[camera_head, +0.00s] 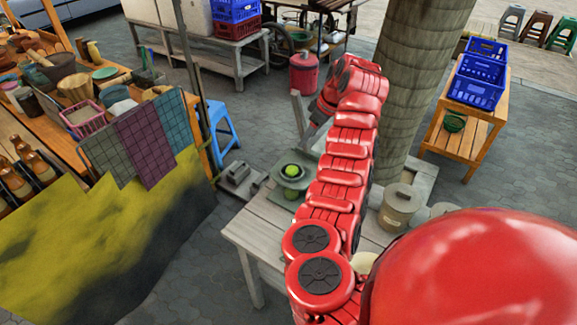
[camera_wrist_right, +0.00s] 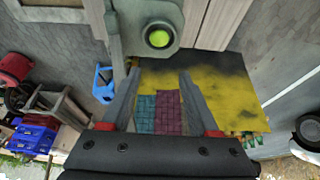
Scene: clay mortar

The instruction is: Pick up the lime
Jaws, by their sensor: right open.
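My left gripper does not show.
A lidded pot (camera_head: 398,207) stands on the table right of my arm, near a thick trunk (camera_head: 415,75). A stall with cloths (camera_head: 145,145) is at the left. Paved floor lies between.

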